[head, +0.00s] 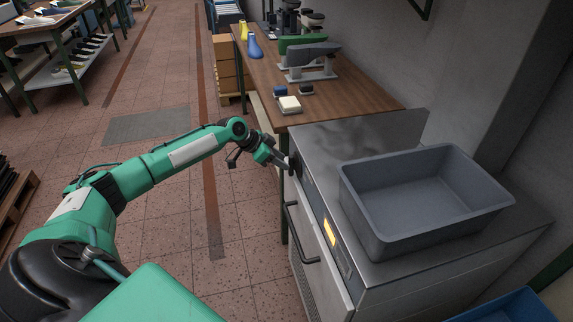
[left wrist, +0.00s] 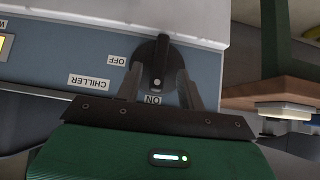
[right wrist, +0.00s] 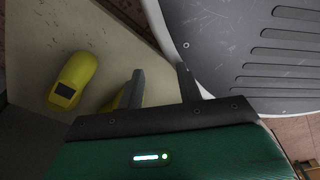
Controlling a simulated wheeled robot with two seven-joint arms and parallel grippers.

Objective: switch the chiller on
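The chiller (head: 330,235) is a steel cabinet at the right of the head view, with a blue-grey control strip and a lit amber display. Its black rotary knob (left wrist: 160,62) shows in the left wrist view, where the labels appear upside down. The knob's white dot is at the end beside the ON label (left wrist: 153,99); the OFF label (left wrist: 117,60) is to the left. My left gripper (left wrist: 160,80) is open at the knob, one finger on each side, with gaps to its grip bar. My right gripper (right wrist: 162,80) is open and empty, outside the head view.
A grey bin (head: 420,205) sits on the chiller's top. A black door handle (head: 300,235) sticks out in front. A wooden bench (head: 350,90) with tools stands behind.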

